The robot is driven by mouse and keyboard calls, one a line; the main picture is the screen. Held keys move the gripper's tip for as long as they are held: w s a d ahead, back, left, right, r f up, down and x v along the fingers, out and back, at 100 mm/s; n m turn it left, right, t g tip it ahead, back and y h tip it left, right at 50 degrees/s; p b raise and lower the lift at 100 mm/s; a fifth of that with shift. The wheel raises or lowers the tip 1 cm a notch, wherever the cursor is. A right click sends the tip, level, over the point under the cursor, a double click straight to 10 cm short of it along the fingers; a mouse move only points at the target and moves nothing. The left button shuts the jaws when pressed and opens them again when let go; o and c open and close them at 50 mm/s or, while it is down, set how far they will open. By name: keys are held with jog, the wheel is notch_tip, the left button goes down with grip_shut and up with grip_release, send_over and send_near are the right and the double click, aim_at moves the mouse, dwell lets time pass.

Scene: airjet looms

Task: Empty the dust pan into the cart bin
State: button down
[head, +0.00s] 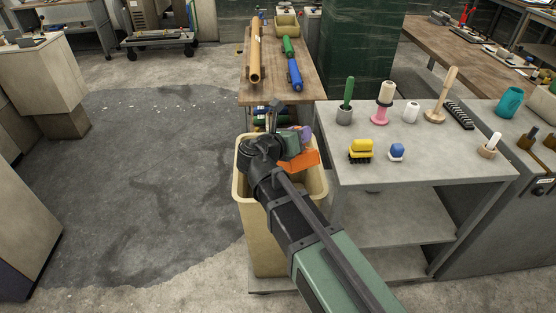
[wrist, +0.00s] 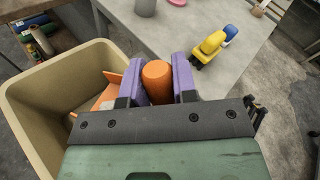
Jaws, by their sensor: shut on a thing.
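The dust pan is orange; its flat part (head: 300,161) shows over the cart bin's opening in the head view, close to the right rim. Its round orange handle (wrist: 157,82) stands between the two purple fingers of my gripper (wrist: 159,72) in the wrist view. My gripper is shut on this handle. The pan's edge shows left of the fingers, with a pale patch beside it that I cannot identify. The cart bin (head: 269,228) is tall, beige and open at the top; its rim (wrist: 22,92) also shows in the wrist view. My arm hides much of the bin's inside.
A wooden bench (head: 275,98) with tubes stands behind the bin. The floor at left is clear.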

jog(key=shift+w+a+r+n+g+p, duration=1.5)
jog(key=shift+w+a+n+p, duration=1.55)
jog(key=shift+w, duration=2.9)
jog(key=s+d+f+m+t+b, duration=0.1)
jog(key=s+d+f+m+b, duration=0.1)
jog(key=s+b, duration=0.3)
jog(key=s+d+f+m+t+b, duration=0.2)
jog(key=s+d+f+m+b, duration=0.1)
jog(key=s, duration=0.5)
jog(key=s+d+f+m+t+b, duration=0.1)
jog(key=s+d+f+m+b, duration=0.2)
jog(key=s+d+m+b, duration=0.2)
jog(key=shift+s+d+f+t+h+b, duration=0.25)
jog(key=shift+s+d+t+h+b, duration=0.2)
jog(key=shift+s+b, duration=0.6)
jog(key=shift+s+r+m+p, duration=0.15)
jog(key=shift+s+m+p, duration=0.1)
jog(key=shift+p, duration=0.15)
notch_tip(320, 180, up, 18)
jog(key=p, duration=1.8)
jog(key=shift+r, duration=0.25)
